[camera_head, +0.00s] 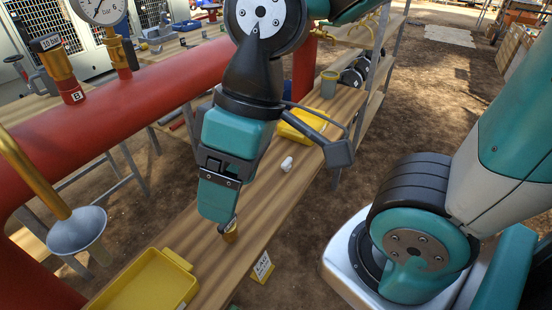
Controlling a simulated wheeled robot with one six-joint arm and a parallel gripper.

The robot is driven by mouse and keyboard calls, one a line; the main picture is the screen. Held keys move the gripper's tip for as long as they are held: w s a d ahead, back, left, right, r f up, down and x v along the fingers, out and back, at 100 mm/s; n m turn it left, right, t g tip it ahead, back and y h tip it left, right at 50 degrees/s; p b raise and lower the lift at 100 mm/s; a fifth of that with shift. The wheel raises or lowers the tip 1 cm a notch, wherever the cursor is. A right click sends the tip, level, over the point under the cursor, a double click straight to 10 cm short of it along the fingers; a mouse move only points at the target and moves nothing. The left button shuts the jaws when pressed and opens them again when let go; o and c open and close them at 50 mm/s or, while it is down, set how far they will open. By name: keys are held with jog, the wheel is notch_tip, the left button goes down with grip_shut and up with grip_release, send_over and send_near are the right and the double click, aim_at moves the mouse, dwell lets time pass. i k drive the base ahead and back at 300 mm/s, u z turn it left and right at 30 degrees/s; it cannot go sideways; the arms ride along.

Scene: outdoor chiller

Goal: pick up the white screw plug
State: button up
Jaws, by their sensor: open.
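The white screw plug (287,164) lies on the wooden bench (262,205), just right of my gripper in the picture. It is small, and its finer shape is hard to make out. My gripper (226,221) points down over the bench, apart from the plug and nearer the camera. Its jaws are open, with no white plug between them. A small brass-coloured piece (231,234) shows right beneath the tips; whether they touch it I cannot tell.
A yellow tray (150,283) is at the near end, and another yellow tray (298,126) is beyond the plug. A grey cup (329,84) stands farther back. A thick red pipe (130,105) with a funnel (77,229) runs along the left. A sign (262,267) hangs at the bench's right edge.

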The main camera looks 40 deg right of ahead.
aim_at(286, 166)
jog(key=k, duration=0.6)
jog(key=z, duration=0.85)
jog(key=i, duration=1.2)
jog(key=u, duration=0.25)
